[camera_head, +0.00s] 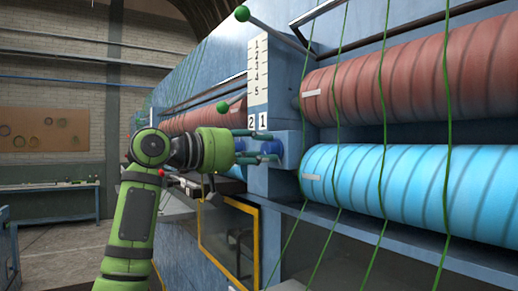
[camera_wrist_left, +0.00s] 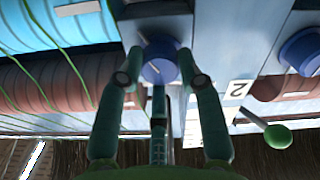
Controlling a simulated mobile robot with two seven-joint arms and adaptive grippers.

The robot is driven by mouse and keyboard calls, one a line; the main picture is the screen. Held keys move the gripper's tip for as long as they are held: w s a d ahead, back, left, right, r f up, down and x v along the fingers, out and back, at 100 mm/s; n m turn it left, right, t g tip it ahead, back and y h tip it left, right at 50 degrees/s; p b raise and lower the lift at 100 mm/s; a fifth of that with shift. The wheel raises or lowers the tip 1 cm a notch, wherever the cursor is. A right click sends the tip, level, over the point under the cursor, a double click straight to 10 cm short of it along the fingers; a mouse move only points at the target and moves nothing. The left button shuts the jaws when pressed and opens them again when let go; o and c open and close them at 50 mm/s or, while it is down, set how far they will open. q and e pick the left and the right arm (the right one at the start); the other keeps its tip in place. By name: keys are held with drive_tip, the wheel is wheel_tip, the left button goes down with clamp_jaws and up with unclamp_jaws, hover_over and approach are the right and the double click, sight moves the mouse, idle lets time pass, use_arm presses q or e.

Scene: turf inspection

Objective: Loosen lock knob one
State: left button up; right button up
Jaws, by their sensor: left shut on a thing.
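My left gripper (camera_head: 258,146) reaches from the left to the blue machine face, below the number plates 2 (camera_head: 251,121) and 1 (camera_head: 263,121). In the left wrist view, its two fingers (camera_wrist_left: 160,62) are shut on a round blue knob (camera_wrist_left: 158,70), one on each side. This is lock knob one, the knob on the 1 side. A second blue knob (camera_wrist_left: 300,50) stands free at the right of that view, near the 2 plate (camera_wrist_left: 237,88). In the head view the fingers partly hide the knobs. My right gripper is not in view.
A red roller (camera_head: 420,80) and a light blue roller (camera_head: 400,185) with green strands lie to the right. Levers with green balls (camera_head: 242,13) (camera_head: 223,107) stick out above and beside the gripper. A yellow-framed panel (camera_head: 228,240) is below. Open floor lies left.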

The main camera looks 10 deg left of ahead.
use_arm(q)
drive_tip(key=shift+r+m, duration=0.3)
drive_tip(key=shift+r, duration=0.1)
drive_tip(key=o, duration=1)
drive_tip(key=shift+o, duration=0.7)
drive_tip(key=shift+f, duration=0.1)
drive_tip(key=shift+w+d+f, duration=0.1)
drive_tip(key=shift+w, duration=0.05)
drive_tip(key=v, duration=1.2)
